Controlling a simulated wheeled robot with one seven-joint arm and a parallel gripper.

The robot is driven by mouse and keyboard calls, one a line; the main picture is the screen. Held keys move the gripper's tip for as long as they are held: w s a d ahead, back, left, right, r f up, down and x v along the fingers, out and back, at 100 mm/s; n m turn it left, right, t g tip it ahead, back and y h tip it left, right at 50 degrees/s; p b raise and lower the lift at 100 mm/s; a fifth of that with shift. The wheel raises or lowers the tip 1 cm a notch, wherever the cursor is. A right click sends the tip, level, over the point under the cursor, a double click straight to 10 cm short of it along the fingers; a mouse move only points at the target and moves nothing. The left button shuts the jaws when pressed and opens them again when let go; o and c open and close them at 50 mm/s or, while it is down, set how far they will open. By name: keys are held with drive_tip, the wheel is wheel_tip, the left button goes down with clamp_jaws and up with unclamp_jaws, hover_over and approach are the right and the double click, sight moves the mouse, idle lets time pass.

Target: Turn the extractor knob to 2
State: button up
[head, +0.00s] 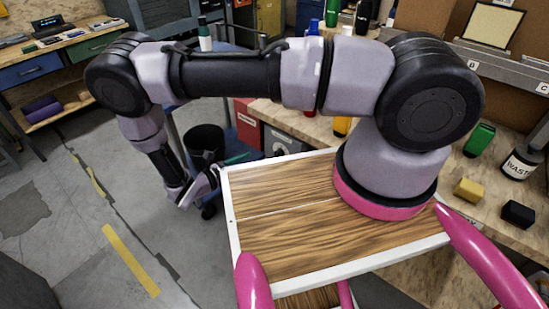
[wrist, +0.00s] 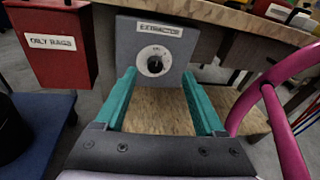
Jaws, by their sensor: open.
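The extractor box (wrist: 190,38) is a grey panel with a label reading EXTRACTOR, under the bench edge in the wrist view. Its black knob (wrist: 154,66) sits on a round white dial; the dial marks are too small to read. My gripper (wrist: 159,73) is open, its two teal fingers spread left and right of the dial in the picture, with nothing between them. The knob appears beyond the fingertips, and no contact shows. In the head view my gripper (head: 238,161) is low beside the bench, near the grey box (head: 284,143); the knob is hidden there.
A red box (wrist: 50,45) labelled ONLY RAGS hangs left of the extractor box. The wooden bench top (wrist: 235,18) overhangs above. A blue cart (wrist: 40,120) and a black bin (head: 204,142) stand close to my gripper. Open floor lies left in the head view.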

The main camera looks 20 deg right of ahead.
sight(277, 155)
wheel_tip(277, 155, down, 5)
drive_tip(key=s+d+n+t, duration=0.1)
drive_tip(key=n+t, duration=0.2)
drive_tip(key=n, duration=0.1)
drive_tip(key=x, duration=1)
drive_tip(key=shift+w+d+f, duration=0.1)
drive_tip(key=shift+w+d, duration=0.05)
drive_tip(key=shift+d, duration=0.2)
clamp_jaws()
